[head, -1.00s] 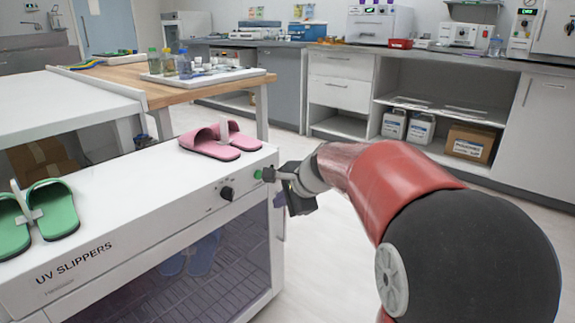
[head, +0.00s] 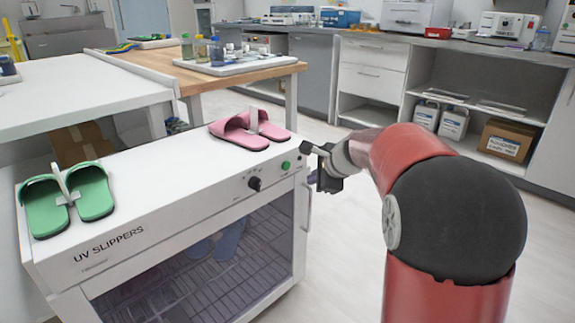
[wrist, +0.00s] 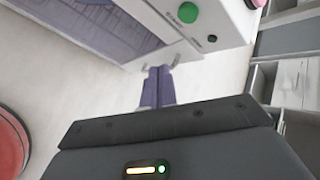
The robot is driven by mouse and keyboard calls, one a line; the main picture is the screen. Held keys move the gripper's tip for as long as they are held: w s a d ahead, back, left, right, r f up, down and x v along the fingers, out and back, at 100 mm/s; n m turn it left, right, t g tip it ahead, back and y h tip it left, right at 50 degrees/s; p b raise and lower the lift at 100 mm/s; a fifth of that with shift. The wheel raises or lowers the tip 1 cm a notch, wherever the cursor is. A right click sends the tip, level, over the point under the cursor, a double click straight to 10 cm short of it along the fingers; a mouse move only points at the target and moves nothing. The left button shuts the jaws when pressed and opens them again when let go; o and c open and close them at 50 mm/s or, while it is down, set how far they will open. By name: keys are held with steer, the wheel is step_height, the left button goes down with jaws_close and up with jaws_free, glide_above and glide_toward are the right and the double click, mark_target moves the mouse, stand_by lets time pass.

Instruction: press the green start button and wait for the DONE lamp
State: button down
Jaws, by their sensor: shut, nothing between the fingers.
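The green start button (head: 286,165) is on the right end of the white UV slippers cabinet's front panel (head: 185,222). It also shows at the top of the wrist view (wrist: 187,12). A small dark round spot (wrist: 211,38) sits beside it, unlit; I cannot tell whether it is the DONE lamp. My gripper (head: 308,147) is just right of the button, apart from it. In the wrist view its fingers (wrist: 160,73) are shut and empty, with floor behind them.
A black knob (head: 254,184) is left of the button. Pink slippers (head: 240,139) and green slippers (head: 95,200) lie on the cabinet top. Blue slippers (head: 229,240) are behind its window. A door handle (head: 308,207) is below my gripper.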

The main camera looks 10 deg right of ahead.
steer(key=w+a+p, duration=0.2)
steer(key=w+a, duration=0.1)
steer(key=w, duration=0.2)
steer(key=shift+a, duration=0.3)
steer(key=shift+p, duration=0.3)
stand_by(1.6)
steer(key=shift+w+a, duration=0.25)
steer(key=shift+w, duration=0.05)
steer(key=shift+w+a+p, duration=0.25)
steer(key=shift+w+p, duration=0.1)
steer(key=shift+p, duration=0.05)
stand_by(0.6)
steer(key=shift+s+d, duration=0.1)
steer(key=shift+s+d+b, duration=0.35)
steer(key=shift+s+d, duration=0.05)
steer(key=shift+s, duration=0.2)
steer(key=shift+s+d+b, duration=0.55)
steer(key=shift+s+d, duration=0.2)
steer(key=shift+s, duration=0.3)
steer(key=shift+s+d+b, duration=0.55)
steer(key=shift+s+d, duration=0.2)
steer(key=shift+s, duration=0.25)
